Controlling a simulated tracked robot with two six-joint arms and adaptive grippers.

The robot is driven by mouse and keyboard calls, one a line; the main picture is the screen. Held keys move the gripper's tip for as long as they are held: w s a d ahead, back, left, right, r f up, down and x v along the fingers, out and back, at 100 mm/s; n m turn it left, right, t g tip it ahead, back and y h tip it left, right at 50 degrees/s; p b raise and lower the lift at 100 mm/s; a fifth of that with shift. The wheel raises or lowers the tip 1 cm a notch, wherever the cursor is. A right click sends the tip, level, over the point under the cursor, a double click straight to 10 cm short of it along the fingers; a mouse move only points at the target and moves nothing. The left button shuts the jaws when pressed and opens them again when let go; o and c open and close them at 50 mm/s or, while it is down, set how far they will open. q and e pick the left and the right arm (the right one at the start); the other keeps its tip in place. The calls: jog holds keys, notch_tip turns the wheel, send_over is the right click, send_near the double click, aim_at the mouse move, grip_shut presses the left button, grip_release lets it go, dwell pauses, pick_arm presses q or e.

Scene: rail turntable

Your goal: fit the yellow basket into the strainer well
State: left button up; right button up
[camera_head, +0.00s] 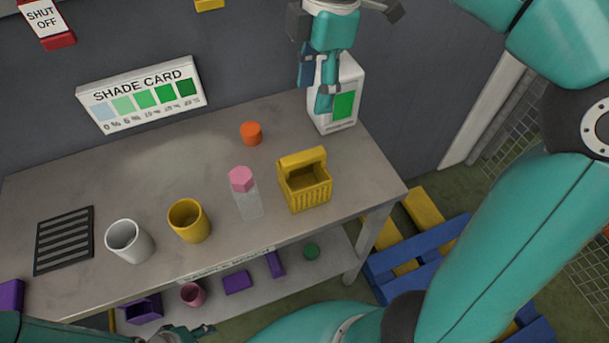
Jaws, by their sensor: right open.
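The yellow basket (308,196) stands upright on the grey bench near its right front edge, its raised back and open top showing. I cannot make out a thing that is clearly the strainer well; a dark slatted grille (64,240) lies flat at the bench's left end. My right gripper (315,97) points down at the back of the bench, open and empty, in front of a white box. It is well apart from the basket, beyond it. My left gripper (187,331) shows only partly at the bottom edge; its fingers are unclear.
A white cup (129,241), a yellow cup (188,220), a pink-capped clear bottle (246,197) and an orange cylinder (251,133) stand on the bench (150,190). The white box (348,90) has a green panel. Purple pieces lie on the lower shelf. The bench's back left is clear.

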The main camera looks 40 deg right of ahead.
jog(key=b, duration=0.1)
send_over(304, 154)
jog(key=f, duration=0.9)
jog(key=shift+s+d+f, duration=0.2)
jog(key=shift+d+f, duration=0.05)
jog(key=shift+f, duration=0.1)
jog(key=shift+w+a+f, duration=0.1)
jog(key=shift+a+f, duration=0.05)
jog(key=shift+f, duration=1.5)
jog(key=shift+w+a+f, duration=0.1)
jog(key=shift+a+f, duration=0.05)
jog(key=shift+f, duration=1.45)
grip_shut()
